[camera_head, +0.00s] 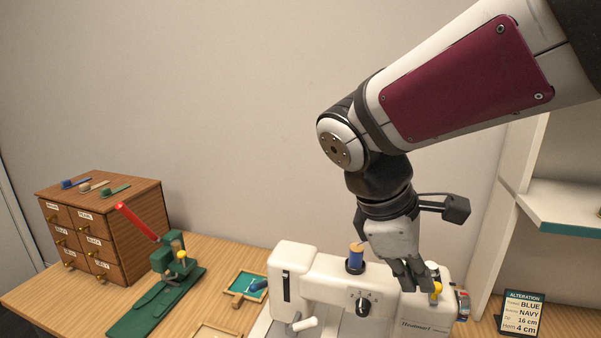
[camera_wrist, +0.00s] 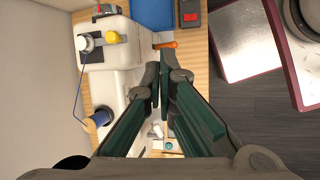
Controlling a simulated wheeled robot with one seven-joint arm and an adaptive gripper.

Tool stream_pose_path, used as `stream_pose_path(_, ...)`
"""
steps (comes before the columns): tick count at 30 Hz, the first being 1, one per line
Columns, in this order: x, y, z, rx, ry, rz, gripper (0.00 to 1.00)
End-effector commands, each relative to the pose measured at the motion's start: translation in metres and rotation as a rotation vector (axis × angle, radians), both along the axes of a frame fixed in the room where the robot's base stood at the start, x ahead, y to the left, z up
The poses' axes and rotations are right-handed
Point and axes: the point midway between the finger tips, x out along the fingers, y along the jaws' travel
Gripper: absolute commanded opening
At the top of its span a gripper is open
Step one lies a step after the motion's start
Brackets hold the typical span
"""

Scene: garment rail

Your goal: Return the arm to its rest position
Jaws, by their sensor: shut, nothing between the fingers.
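My arm reaches in from the upper right in the head view, bent at the elbow, with the forearm pointing down. My gripper (camera_head: 413,286) hangs just in front of the right part of the white sewing machine (camera_head: 320,282). In the wrist view my gripper (camera_wrist: 164,70) shows its two green-padded fingers meeting at the tips, with nothing between them. The sewing machine (camera_wrist: 112,55) lies on the left below the fingers. I cannot tell whether the gripper touches it.
A thread spool (camera_head: 355,258) stands on the machine. A wooden drawer cabinet (camera_head: 140,228), a green press with a red lever (camera_head: 165,262) and a small green tray (camera_head: 246,283) stand to the left. An alteration card (camera_head: 521,313) and white shelf (camera_head: 560,207) are at right.

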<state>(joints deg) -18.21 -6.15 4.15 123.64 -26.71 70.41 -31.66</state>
Motion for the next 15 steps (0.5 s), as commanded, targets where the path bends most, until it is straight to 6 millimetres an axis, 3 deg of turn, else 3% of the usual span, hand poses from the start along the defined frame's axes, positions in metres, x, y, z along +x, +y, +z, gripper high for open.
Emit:
stream_pose_path(6, -0.050, -0.021, 0.011, 0.263, -0.239, -0.394, 0.00)
stream_pose_path(15, -0.094, -0.026, 0.015, 0.590, -0.510, -0.862, 0.00)
